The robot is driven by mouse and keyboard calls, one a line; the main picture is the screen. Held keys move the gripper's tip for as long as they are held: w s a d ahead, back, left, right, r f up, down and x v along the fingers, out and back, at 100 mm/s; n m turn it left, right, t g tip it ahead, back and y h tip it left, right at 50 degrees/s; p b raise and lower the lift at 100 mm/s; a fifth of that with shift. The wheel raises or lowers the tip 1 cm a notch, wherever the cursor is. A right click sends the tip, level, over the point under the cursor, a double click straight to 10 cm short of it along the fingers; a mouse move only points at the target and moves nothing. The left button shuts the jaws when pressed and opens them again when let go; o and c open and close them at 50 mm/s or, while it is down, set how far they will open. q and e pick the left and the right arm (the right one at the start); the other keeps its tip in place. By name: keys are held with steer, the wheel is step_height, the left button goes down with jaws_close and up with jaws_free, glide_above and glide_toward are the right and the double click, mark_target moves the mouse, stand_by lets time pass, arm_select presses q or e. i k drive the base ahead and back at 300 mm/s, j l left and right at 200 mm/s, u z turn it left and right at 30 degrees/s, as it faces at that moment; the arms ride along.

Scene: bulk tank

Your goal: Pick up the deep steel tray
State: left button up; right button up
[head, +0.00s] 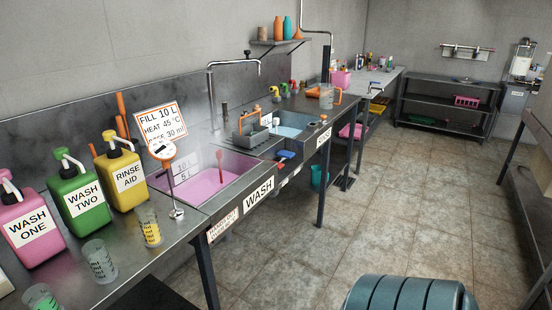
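I cannot pick out a deep steel tray with certainty in the head view. A small grey open-topped container (250,137) sits beside the rinse sink, but I cannot tell whether it is steel or a tray. The steel wash sink (246,167) holds pink liquid and a red-handled brush (220,166). Neither of my grippers is in view.
Pink, green (80,200) and yellow pump bottles and several measuring cups (100,261) line the near-left counter. A dark shelf rack (446,103) with a pink crate (466,101) stands at the far wall. The tiled floor (400,205) between is mostly clear. Another table edge shows at right.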

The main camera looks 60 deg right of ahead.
mark_target(244, 143)
steer(key=z, duration=1.65)
